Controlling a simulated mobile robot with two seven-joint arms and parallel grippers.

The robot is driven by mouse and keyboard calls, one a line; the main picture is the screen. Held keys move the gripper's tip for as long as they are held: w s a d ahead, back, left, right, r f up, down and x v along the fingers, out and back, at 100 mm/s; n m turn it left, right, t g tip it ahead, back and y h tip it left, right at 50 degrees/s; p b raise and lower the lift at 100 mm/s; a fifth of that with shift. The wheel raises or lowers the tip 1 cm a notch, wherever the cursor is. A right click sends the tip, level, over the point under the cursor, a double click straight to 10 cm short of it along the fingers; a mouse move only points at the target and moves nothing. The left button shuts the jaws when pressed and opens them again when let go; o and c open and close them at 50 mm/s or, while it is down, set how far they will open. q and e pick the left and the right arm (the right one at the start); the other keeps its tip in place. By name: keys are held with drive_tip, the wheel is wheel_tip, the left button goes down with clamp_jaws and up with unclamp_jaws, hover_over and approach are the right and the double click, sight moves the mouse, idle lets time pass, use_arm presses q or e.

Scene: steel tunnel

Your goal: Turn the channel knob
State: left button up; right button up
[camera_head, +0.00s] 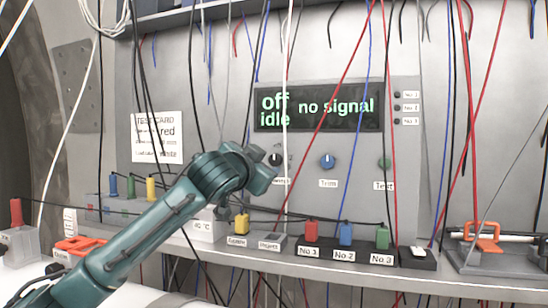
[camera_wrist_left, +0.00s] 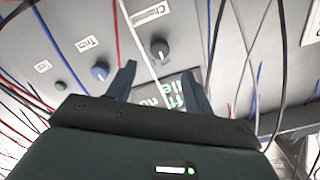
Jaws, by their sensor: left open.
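The channel knob (camera_head: 275,158) is a small dark round knob with a light mark, on the grey panel below the display. In the head view its label is partly hidden by my left gripper (camera_head: 264,174). In the left wrist view the channel knob (camera_wrist_left: 160,48) shows just beyond the open fingers of my left gripper (camera_wrist_left: 159,84), apart from them, with a label reading "Channel" beside it. The jaws hold nothing. The display (camera_head: 319,107) reads "off idle" and "no signal". My right gripper is not in view.
A blue Trim knob (camera_head: 327,161) and a green Test button (camera_head: 384,163) sit to the right. Many loose cables hang before the panel; a white one (camera_wrist_left: 138,45) runs close to the knob. Coloured plugs, including a red one (camera_head: 311,230), line the ledge below.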

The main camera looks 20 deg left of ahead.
sight(274, 160)
use_arm(q)
drive_tip(key=w+p, duration=0.2)
drive_tip(key=w, duration=0.6)
drive_tip(key=shift+d, duration=0.15)
drive_tip(key=shift+w, duration=0.4)
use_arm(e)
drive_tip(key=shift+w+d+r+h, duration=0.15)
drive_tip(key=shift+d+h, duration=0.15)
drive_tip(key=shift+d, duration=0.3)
use_arm(q)
drive_tip(key=c, duration=1)
drive_tip(key=shift+o, duration=0.2)
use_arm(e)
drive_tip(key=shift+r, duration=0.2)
use_arm(q)
drive_tip(key=shift+p, duration=0.35)
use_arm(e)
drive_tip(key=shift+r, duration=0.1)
